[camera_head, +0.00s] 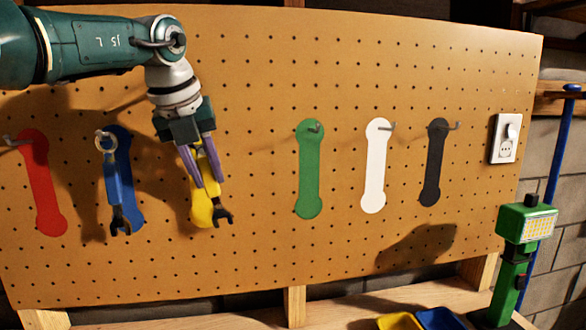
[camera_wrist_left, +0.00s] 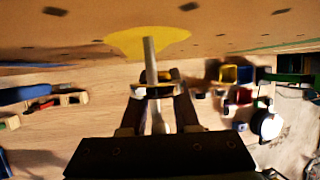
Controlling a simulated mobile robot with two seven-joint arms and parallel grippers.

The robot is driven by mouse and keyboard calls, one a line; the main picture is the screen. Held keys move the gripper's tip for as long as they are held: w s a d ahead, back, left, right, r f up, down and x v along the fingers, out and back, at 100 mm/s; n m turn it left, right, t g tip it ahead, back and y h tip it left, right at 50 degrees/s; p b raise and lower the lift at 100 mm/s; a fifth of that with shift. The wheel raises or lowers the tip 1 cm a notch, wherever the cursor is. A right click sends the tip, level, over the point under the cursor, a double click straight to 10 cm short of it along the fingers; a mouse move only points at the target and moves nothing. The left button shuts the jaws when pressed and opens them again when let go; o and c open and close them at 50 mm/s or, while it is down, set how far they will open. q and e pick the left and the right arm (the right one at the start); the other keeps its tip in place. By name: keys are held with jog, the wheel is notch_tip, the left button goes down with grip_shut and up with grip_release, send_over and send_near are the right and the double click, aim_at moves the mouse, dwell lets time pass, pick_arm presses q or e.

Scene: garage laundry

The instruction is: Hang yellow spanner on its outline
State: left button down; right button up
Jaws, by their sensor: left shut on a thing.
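The yellow spanner (camera_head: 224,216) hangs down from my left gripper (camera_head: 208,180), which is shut on it, its dark open jaw at the bottom. The yellow outline (camera_head: 201,214) is on the pegboard right behind it, mostly covered by gripper and spanner. In the left wrist view, the gripper (camera_wrist_left: 155,78) has the spanner's ring end (camera_wrist_left: 152,92) between its fingers. A grey hook (camera_wrist_left: 149,52) sticks out from the yellow outline (camera_wrist_left: 158,40) and lines up with the ring. I cannot tell whether it passes through. My right gripper is not in view.
A blue spanner (camera_head: 119,220) hangs at the blue outline (camera_head: 125,170), close left of my gripper. Red (camera_head: 42,185), green (camera_head: 309,175), white (camera_head: 375,170) and black (camera_head: 434,165) outlines are bare with hooks. A green lamp (camera_head: 520,235) stands at the right; bins (camera_head: 440,318) sit below.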

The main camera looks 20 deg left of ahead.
pick_arm(q)
jog(key=c, duration=0.6)
grip_release()
jog(key=shift+r, duration=0.1)
